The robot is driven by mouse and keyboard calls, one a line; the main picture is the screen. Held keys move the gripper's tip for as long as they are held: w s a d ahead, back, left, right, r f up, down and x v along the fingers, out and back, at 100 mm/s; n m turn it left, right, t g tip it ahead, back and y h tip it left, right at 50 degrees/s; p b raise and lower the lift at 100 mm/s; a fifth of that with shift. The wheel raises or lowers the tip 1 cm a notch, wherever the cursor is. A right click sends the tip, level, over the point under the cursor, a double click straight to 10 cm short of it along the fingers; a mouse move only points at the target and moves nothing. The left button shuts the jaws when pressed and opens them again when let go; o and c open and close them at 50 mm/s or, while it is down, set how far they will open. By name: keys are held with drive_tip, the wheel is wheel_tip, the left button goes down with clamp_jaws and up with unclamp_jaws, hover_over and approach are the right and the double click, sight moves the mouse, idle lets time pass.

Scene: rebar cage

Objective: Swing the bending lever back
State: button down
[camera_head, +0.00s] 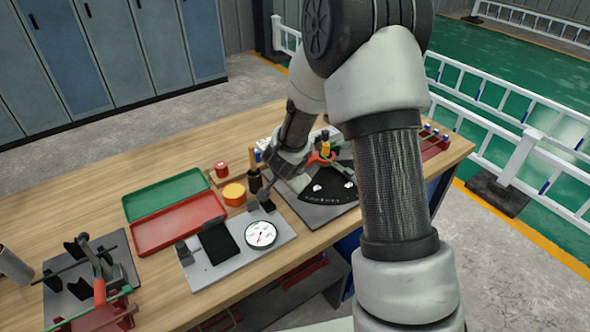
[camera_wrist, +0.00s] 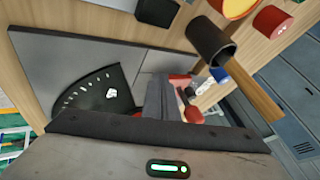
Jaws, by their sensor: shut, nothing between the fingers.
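The bending station stands at the right of the bench, with a grey base plate (camera_head: 318,213) and a black fan-shaped angle scale (camera_head: 330,190). A red part (camera_head: 318,158) and an upright yellow-orange grip (camera_head: 325,147) show behind the scale; I take these for the bending lever, partly hidden by my arm. In the wrist view the black scale (camera_wrist: 100,95) lies left of my fingers, and a red part (camera_wrist: 180,80) shows just right of them. My gripper (camera_wrist: 160,98) is shut and empty, above the plate; contact with the lever cannot be told.
A dial gauge (camera_head: 261,234) sits on a grey plate left of the station. Red (camera_head: 180,227) and green (camera_head: 165,192) trays and a clamp fixture (camera_head: 95,265) lie further left. White railings run behind the right side.

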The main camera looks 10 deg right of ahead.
drive_tip(key=shift+w+a+p, duration=0.3)
drive_tip(key=shift+w+p, duration=0.25)
drive_tip(key=shift+w, duration=0.1)
drive_tip(key=shift+a, duration=0.1)
drive_tip(key=shift+w+a+r, duration=0.1)
drive_tip(key=shift+w, duration=0.05)
